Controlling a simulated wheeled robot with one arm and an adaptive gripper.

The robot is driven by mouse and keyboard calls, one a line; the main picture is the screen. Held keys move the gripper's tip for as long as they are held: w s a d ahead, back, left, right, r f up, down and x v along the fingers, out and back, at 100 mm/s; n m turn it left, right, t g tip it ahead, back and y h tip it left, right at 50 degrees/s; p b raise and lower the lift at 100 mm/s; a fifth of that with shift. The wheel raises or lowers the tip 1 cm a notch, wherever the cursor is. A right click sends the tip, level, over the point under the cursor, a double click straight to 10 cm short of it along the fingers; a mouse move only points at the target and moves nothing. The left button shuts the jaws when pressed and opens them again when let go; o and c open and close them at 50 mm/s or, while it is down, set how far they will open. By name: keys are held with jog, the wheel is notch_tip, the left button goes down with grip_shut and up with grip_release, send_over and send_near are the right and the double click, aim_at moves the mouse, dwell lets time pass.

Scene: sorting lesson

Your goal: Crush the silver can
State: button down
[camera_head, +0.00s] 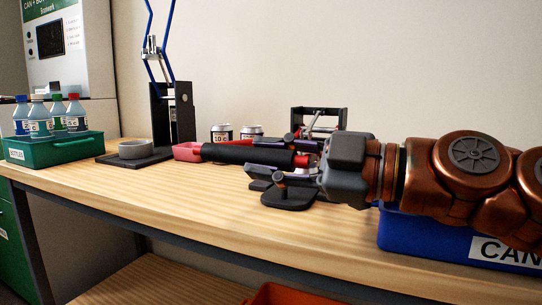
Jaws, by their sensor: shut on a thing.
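Two small cans stand on the table behind my gripper: a left can (222,132) and a right can (251,131). Both look pale with dark bands, and I cannot tell which is the silver can. Their lower parts are hidden. My gripper (275,154) reaches in from the right, shut on a black bar with red ends (238,152), which lies roughly level and points left. A press-like stand with a black post (172,115) and thin blue rods stands left of the bar. A grey round cup (135,149) sits on its black base, its inside hidden.
A green crate (52,149) with several bottles stands at the far left, before a grey machine (62,45). A blue bin (425,235) is at the right, below my arm. A black frame (320,112) stands behind my gripper. The front of the wooden table (160,205) is clear.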

jog(key=c, duration=0.9)
grip_release()
jog(key=shift+f, duration=0.35)
jog(key=shift+w+r, duration=0.1)
jog(key=shift+r, duration=5.1)
